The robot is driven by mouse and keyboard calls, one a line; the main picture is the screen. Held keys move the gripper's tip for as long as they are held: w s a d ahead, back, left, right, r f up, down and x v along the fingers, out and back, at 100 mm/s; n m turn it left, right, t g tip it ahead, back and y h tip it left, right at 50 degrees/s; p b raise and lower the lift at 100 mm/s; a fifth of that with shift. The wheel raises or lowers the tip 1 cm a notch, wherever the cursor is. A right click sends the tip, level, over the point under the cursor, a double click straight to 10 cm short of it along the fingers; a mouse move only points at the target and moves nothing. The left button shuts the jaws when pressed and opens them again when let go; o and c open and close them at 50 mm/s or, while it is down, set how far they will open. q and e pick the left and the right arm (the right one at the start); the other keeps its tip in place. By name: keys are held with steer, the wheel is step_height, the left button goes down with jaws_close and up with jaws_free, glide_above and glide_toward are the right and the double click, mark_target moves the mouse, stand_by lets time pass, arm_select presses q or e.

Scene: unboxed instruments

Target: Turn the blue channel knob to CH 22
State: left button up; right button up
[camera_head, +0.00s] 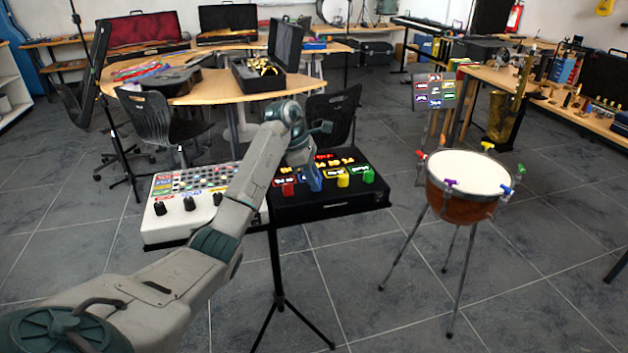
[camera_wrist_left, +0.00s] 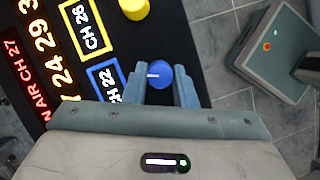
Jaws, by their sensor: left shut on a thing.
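The black channel panel (camera_head: 330,207) stands on a tripod stand in the middle of the head view, with red (camera_head: 288,188), yellow (camera_head: 343,180) and green (camera_head: 368,175) knobs along its front. In the left wrist view, the blue knob (camera_wrist_left: 161,75) sits between the two fingers of my left gripper (camera_wrist_left: 159,88), which is shut on it. A short white mark on the knob points left, toward the labels. The blue-framed label (camera_wrist_left: 106,84) beside it reads CH 22. In the head view, my left gripper (camera_head: 310,178) comes down over the panel's front and largely covers the blue knob.
A white mixer (camera_head: 165,228) with black knobs adjoins the panel on its left. A drum (camera_head: 470,175) on a tripod stands to the right. The yellow knob (camera_wrist_left: 134,8) is close to my left gripper in the wrist view. Open floor lies in front.

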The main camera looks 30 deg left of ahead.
mark_target(310, 189)
arm_select(q)
steer(key=o, duration=1)
steer(key=v, duration=0.3)
steer(key=shift+r, duration=0.25)
steer(key=p+v, duration=0.6)
steer(key=v, duration=0.1)
steer(key=shift+s+a+r+p, duration=0.1)
steer(key=shift+a+p, duration=0.05)
steer(key=shift+p, duration=0.15)
arm_select(e)
steer(key=s+d+f, duration=0.1)
steer(key=s+f, duration=0.5)
steer(key=s, duration=0.6)
steer(key=shift+s+d, duration=0.15)
steer(key=shift+s, duration=0.2)
